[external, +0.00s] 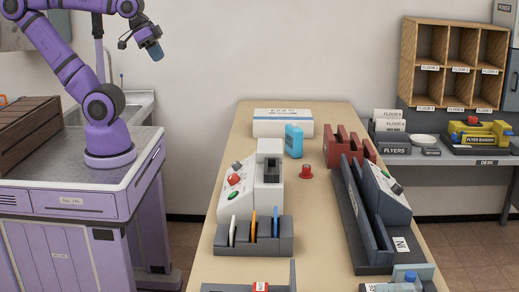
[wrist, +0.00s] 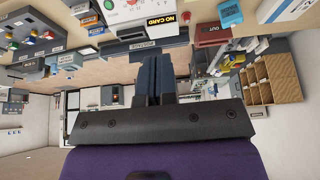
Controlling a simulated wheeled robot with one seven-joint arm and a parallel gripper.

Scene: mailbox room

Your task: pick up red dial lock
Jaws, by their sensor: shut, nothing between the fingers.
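A small red round object with a dark top, probably the red dial lock (external: 305,172), sits upright on the wooden table (external: 312,225), right of the middle. My gripper (external: 152,50) is raised at the upper left, away from the table and far from the lock. In the wrist view my dark fingers (wrist: 153,78) are together with nothing between them.
A white and grey button machine (external: 250,185) and a slotted card rack (external: 255,238) stand left of the lock. A blue device (external: 294,141) and dark red rack (external: 348,148) are behind it. A long dark grey machine (external: 352,215) stands right.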

